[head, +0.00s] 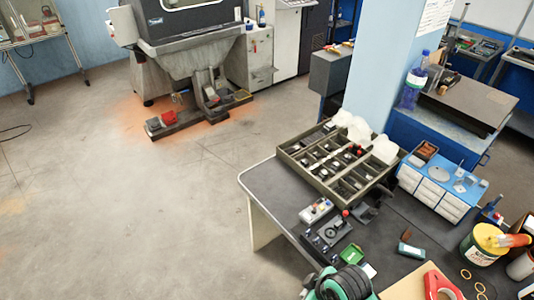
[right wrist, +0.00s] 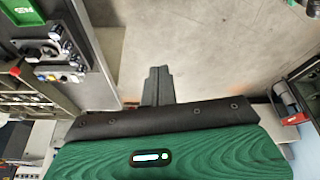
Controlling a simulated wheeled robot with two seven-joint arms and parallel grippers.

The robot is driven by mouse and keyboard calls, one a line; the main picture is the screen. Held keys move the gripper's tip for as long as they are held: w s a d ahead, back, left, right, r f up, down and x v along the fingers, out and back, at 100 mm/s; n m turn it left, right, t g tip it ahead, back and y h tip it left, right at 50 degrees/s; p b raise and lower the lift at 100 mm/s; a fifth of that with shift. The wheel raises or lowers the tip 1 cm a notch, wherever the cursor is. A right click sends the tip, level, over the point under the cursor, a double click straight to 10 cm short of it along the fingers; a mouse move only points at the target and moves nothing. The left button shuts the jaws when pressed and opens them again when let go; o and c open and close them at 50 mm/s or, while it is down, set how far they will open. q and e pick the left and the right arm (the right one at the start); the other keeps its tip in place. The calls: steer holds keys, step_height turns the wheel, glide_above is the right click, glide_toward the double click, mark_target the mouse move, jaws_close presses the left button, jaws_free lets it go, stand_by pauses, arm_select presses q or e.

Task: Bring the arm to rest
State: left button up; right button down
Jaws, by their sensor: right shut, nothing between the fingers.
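My right gripper (right wrist: 158,82) shows in the right wrist view with its two dark fingers together and nothing between them. The fingers are over the pale floor, beside the bench edge. In the head view a green and black part of my right arm (head: 342,284) is at the bottom, by the near end of the dark-topped bench (head: 275,184). The fingertips cannot be made out there. My left gripper is in neither view.
A divided tray (head: 292,153) and a blue drawer unit (head: 436,187) stand on the bench. The floor (head: 130,220) on the left is open.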

steer(key=s+d+r+m+h, duration=0.35)
steer(key=s+d+m, duration=0.55)
steer(key=d, duration=0.4)
step_height(320, 180, down, 36)
steer(key=s+b, duration=0.1)
steer(key=b, duration=0.3)
steer(key=s+d+f+n+g+b, duration=0.1)
steer(key=s+d+f+b, duration=0.1)
steer(key=s+f, duration=1.6)
step_height(320, 180, down, 3)
steer(key=shift+s+d+f+g+b, duration=0.15)
steer(key=shift+s+d+g+b, duration=0.25)
steer(key=shift+b, duration=0.35)
steer(key=shift+w+a, duration=0.1)
steer(key=shift+a, duration=0.05)
